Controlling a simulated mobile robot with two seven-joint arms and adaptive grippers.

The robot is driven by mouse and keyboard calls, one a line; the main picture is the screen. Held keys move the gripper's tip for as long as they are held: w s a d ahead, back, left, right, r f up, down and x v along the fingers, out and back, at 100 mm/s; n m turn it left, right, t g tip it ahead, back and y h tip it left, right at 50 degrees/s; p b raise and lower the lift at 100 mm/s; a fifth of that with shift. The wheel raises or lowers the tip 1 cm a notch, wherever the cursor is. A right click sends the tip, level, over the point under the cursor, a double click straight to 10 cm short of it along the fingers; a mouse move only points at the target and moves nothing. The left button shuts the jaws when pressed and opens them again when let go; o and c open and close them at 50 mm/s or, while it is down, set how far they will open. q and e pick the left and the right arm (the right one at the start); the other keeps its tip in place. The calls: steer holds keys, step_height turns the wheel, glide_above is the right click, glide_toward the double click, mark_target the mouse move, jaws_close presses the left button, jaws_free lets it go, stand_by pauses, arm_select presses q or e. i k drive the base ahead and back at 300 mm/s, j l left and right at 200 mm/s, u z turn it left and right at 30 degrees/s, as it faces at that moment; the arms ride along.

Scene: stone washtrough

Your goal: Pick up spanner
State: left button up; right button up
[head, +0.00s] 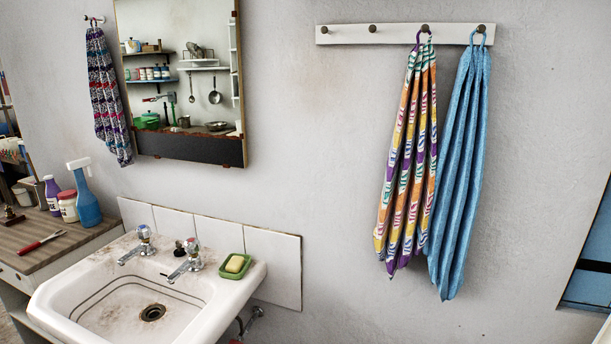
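Nothing in the head view is clearly a spanner. A small tool with a red handle (40,243) lies on the wooden-topped counter (62,258) at the left; it is too small to tell what kind of tool it is. Neither of my grippers is in view.
A white sink (215,312) with two taps and a soap in a green dish (235,266) stands right of the counter. A blue spray bottle (87,207) and several small containers stand at the counter's back. Towels (459,170) hang from a wall rack. A mirror (185,80) hangs above the sink.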

mark_target(36, 244)
steer(key=j+u, duration=0.1)
steer(key=u, duration=2.3)
steer(key=i, duration=4.3)
steer(key=j+u, duration=0.05)
steer(key=j, duration=0.15)
